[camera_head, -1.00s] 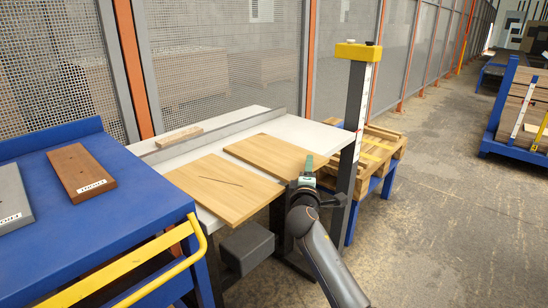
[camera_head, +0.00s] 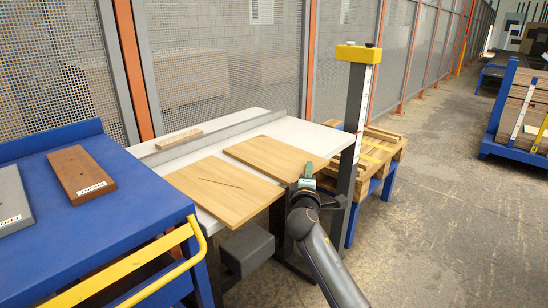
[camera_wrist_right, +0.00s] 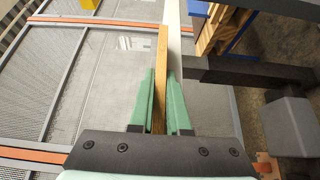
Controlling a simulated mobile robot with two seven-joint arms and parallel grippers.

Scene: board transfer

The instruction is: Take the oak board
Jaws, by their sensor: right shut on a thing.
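A light oak-coloured board (camera_head: 268,154) lies flat on the white-topped table (camera_head: 290,128). My right gripper (camera_head: 307,172) is at this board's right front corner. In the right wrist view, the green fingers of my right gripper (camera_wrist_right: 160,105) are closed on both sides of the oak board's edge (camera_wrist_right: 161,75). The board still appears level with the table top. A second light wooden piece (camera_head: 222,190), with a dark slit, lies to its left and overhangs the table's front. My left gripper is not in view.
A blue cart (camera_head: 110,215) with a yellow handle stands at left, carrying a dark brown board (camera_head: 80,172) and a grey board (camera_head: 10,202). A dark post (camera_head: 354,120) with a yellow cap rises right of the table. A low fence (camera_head: 215,135) and wood strip (camera_head: 179,139) lie behind.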

